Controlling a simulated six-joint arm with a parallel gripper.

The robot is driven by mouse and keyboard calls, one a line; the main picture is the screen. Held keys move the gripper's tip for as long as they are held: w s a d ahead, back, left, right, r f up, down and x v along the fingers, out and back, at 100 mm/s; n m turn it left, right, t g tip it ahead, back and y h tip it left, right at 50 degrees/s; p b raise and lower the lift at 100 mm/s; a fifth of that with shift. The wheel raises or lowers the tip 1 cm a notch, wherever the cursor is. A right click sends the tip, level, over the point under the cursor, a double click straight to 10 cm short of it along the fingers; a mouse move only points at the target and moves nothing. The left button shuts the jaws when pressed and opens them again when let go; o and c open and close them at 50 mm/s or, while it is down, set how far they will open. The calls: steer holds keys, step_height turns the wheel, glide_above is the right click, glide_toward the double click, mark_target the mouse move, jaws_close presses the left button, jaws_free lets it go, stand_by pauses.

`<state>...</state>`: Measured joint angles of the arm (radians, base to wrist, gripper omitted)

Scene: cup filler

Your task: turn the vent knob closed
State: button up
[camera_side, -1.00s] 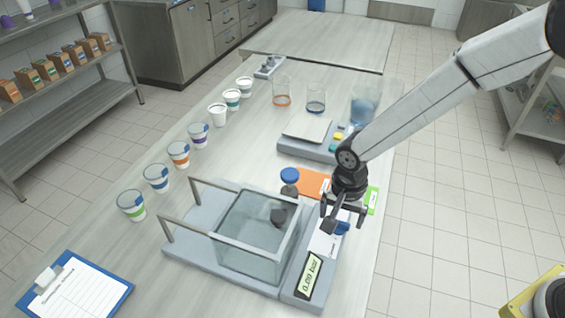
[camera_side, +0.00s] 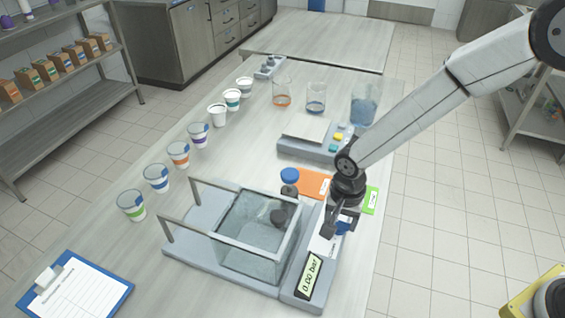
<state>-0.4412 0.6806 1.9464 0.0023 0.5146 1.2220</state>
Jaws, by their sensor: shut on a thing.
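My gripper (camera_side: 339,222) is lowered over the right-hand strip of the grey chamber base (camera_side: 190,247). Its jaws are shut on a small blue knob (camera_side: 344,228), which I take to be the vent knob; the fingers partly hide it. Its turn angle cannot be made out. Left of it, the clear chamber (camera_side: 250,257) stands on the base inside a metal frame, with a dark round piece inside. The display (camera_side: 310,276) in front of my gripper seems to read 0.00 bar.
Several cups (camera_side: 157,178) stand in a row on the left. A scale (camera_side: 307,131) and beakers (camera_side: 316,100) stand behind. Orange (camera_side: 313,183) and green (camera_side: 371,200) cards lie by my wrist. A clipboard (camera_side: 75,288) lies front left. The table between cups and chamber is clear.

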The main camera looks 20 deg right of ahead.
steer(key=shift+n, duration=0.5)
steer(key=n, duration=0.3)
steer(key=shift+n, duration=0.3)
steer(key=n, duration=1.3)
steer(key=shift+n, duration=0.3)
steer(key=o, duration=1.2)
steer(key=shift+o, duration=0.2)
steer(key=shift+r, duration=0.1)
